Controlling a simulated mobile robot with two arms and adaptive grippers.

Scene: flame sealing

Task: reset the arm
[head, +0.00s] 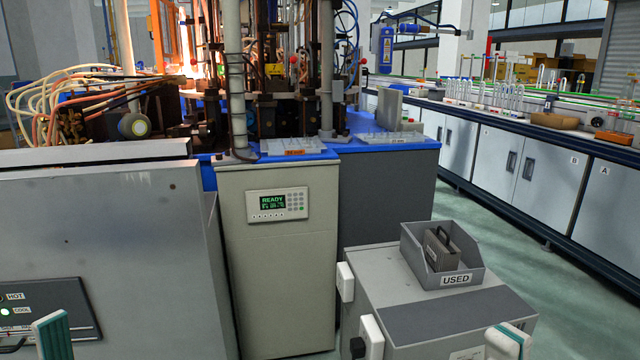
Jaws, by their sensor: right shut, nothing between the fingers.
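My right gripper (509,341) shows at the bottom edge of the head view, right of the middle, as a white and teal tip. It is shut and empty, in front of the grey box-shaped unit. A white and teal tip of my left gripper (52,336) shows at the bottom left, in front of the dark panel with the HOT and COOL marks. Most of the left gripper is cut off by the frame, so I cannot tell whether it is open. The arms behind both tips are out of view.
A grey bin marked USED (455,279) stands on the grey unit (395,265) and holds a dark slotted item (440,252). A control panel reading READY (277,204) is on the machine. A lab bench (525,165) runs along the right, with open floor before it.

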